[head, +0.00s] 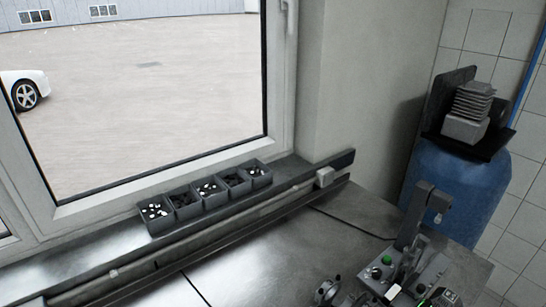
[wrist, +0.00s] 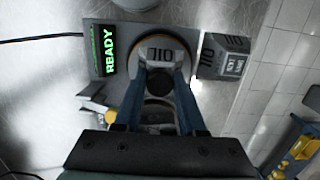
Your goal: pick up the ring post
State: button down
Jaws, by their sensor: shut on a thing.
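My gripper (wrist: 160,75) shows in the wrist view with two blue fingers reaching up from the dark palm. It is shut on the ring post (wrist: 158,83), seen end-on as a dark round piece between the fingers. Just beyond the fingertips is a grey face with dark lettering, in front of a round base with an orange-brown rim. The fingers hide the sides of the post, and I cannot tell whether it still touches what lies under it. I cannot make out the gripper or the post in the head view.
A display reading READY (wrist: 109,50) stands left of the fingers, and a dark lettered block (wrist: 224,56) right of them. In the head view, several small bins (head: 205,193) line the sill. A bench device with a green button (head: 387,260) stands near a blue drum (head: 455,190).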

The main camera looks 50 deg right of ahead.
jog(key=shift+s+a+f, duration=0.1)
jog(key=shift+s+f, duration=0.1)
jog(key=shift+f, duration=0.05)
